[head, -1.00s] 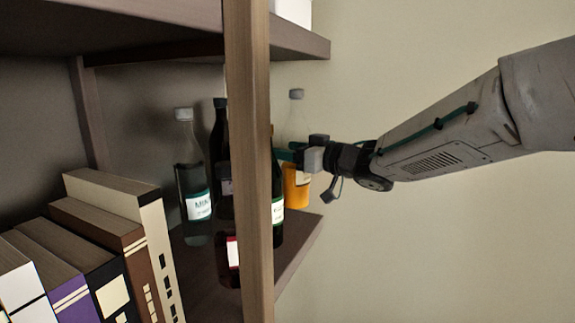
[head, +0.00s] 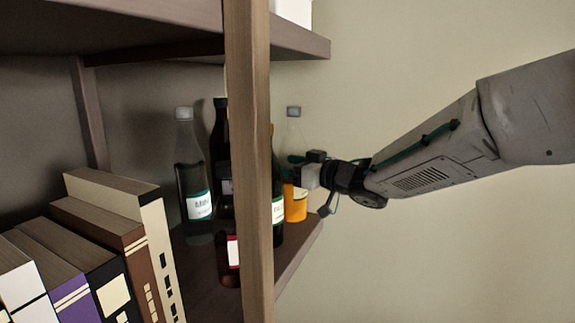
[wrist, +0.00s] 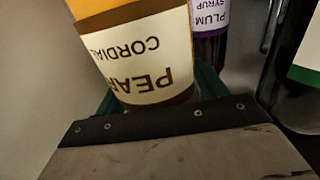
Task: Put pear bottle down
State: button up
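The pear bottle (head: 296,204) is clear with orange liquid and a grey cap, upright over the right end of the shelf. In the wrist view its label reads "PEAR CORDIAL" upside down (wrist: 150,58). My gripper (head: 292,161) is shut on the bottle from the right, with green fingers on both sides of it in the wrist view (wrist: 158,92). The bottle's base is close to the shelf board (head: 303,236). I cannot tell whether it touches. Part of the bottle is hidden by my gripper and a neighbouring bottle.
A wooden upright (head: 250,180) hides part of the bottle group. A green-labelled dark bottle (head: 278,213) stands left of the pear bottle. A plum syrup bottle (wrist: 211,28) is close by. A clear bottle (head: 190,165) and books (head: 120,225) are further left. An upper shelf (head: 300,45) overhangs.

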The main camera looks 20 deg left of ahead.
jog(key=shift+r, duration=0.1)
jog(key=shift+d+r, duration=0.1)
jog(key=shift+d, duration=0.15)
jog(key=v, duration=1.1)
jog(key=shift+d, duration=0.25)
jog(key=shift+s, duration=0.15)
